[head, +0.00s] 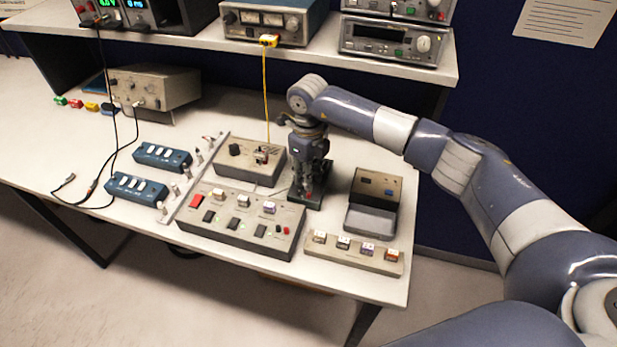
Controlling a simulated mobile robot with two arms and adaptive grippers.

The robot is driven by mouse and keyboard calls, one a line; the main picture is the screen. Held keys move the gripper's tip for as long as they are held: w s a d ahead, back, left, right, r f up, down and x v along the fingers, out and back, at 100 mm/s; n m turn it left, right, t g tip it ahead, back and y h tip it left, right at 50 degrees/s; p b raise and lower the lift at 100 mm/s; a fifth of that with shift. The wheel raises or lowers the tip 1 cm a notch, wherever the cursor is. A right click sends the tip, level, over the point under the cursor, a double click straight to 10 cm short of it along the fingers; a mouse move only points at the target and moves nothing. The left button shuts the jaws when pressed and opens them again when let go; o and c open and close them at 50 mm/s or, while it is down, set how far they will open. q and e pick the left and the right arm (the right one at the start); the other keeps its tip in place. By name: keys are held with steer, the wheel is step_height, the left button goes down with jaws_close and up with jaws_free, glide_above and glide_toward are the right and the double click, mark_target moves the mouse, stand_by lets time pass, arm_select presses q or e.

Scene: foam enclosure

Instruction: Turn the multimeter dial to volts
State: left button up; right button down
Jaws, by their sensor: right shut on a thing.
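My right gripper (308,188) points straight down onto a small dark device (313,204) on the bench, which looks to be the multimeter. The gripper is shut, seemingly on the dial of that device. The fingers and wrist hide the dial and most of the face, so I cannot read its setting. My right arm reaches in from the right edge. My left gripper is not in view.
A beige box (233,168) with a yellow cable stands left of the gripper. A button panel (240,222) lies in front, an open hinged case (372,222) to the right, and a strip of switches (354,254) near the front edge. A shelf (320,62) with instruments overhangs the back.

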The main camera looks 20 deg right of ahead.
steer(key=m+b, duration=0.1)
steer(key=m, duration=0.3)
steer(key=shift+w+r+m+b, duration=0.1)
steer(key=shift+m+b, duration=0.2)
steer(key=shift+b, duration=0.1)
stand_by(0.4)
steer(key=c, duration=1.3)
jaws_free()
steer(key=shift+c, duration=0.2)
step_height(320, 180, up, 12)
